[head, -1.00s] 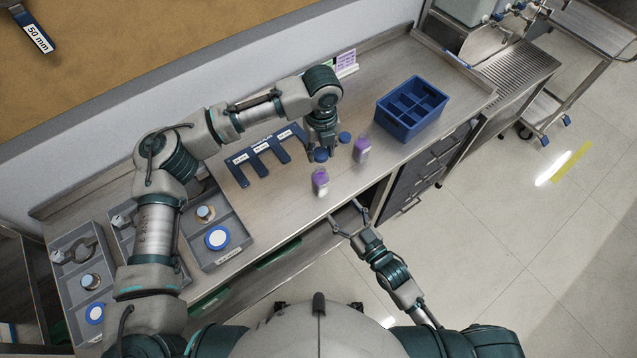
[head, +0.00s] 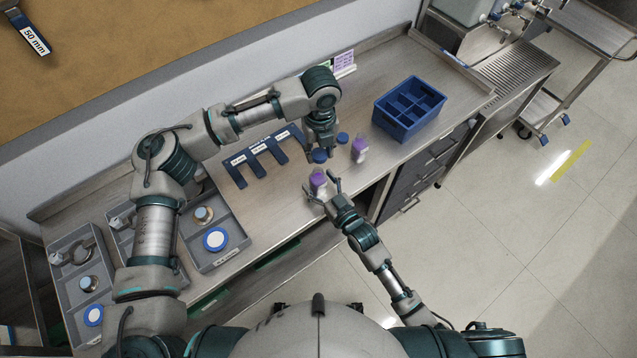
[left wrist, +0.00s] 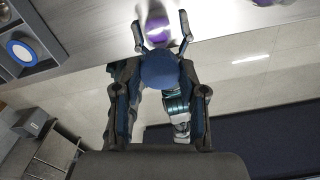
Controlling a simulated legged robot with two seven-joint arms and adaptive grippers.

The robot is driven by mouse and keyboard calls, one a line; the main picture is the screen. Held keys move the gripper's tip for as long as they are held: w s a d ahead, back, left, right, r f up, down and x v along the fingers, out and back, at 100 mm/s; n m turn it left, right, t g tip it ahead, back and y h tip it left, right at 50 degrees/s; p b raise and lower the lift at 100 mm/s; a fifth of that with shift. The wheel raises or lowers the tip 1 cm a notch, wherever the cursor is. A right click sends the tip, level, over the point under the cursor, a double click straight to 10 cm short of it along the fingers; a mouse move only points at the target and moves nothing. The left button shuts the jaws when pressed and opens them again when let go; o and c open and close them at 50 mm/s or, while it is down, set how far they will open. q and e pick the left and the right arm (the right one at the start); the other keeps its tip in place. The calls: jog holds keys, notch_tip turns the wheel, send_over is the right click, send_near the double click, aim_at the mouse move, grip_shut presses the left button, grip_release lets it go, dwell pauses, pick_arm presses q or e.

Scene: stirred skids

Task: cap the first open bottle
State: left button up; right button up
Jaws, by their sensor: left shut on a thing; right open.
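A bottle with purple on it (head: 317,178) stands near the front edge of the counter. It also shows in the left wrist view (left wrist: 157,27). My right gripper (head: 322,187) is open, with one finger on either side of this bottle; contact cannot be told. My left gripper (head: 320,150) is shut on a blue cap (head: 319,157), held a little behind the bottle in the head view; the cap (left wrist: 158,70) also shows in the left wrist view. A second purple bottle (head: 359,147) stands to the right, with another blue cap (head: 343,138) beside it.
A blue divided crate (head: 405,133) stands to the right on the counter. A blue slotted holder (head: 240,174) lies to the left. Grey trays (head: 226,257) with round items are at the far left. The counter's front edge is close to the near bottle.

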aim_at(318, 172)
pick_arm(q)
jog(key=shift+d, duration=0.2)
pick_arm(e)
jog(key=shift+d, duration=0.15)
pick_arm(q)
jog(key=shift+a, duration=0.45)
pick_arm(e)
jog(key=shift+a, duration=0.35)
jog(key=c, duration=0.8)
pick_arm(q)
jog(key=shift+a, duration=0.2)
pick_arm(e)
jog(key=shift+a, duration=0.2)
grip_shut()
pick_arm(q)
jog(key=f, duration=0.2)
jog(key=d+f, duration=0.1)
jog(key=f, duration=0.1)
jog(key=shift+f, duration=0.25)
pick_arm(e)
jog(key=shift+d, duration=0.45)
pick_arm(q)
jog(key=shift+f, duration=0.2)
jog(key=shift+a, duration=0.2)
pick_arm(e)
jog(key=shift+a, duration=0.2)
pick_arm(q)
jog(key=shift+a, duration=0.1)
pick_arm(e)
jog(key=shift+a, duration=0.15)
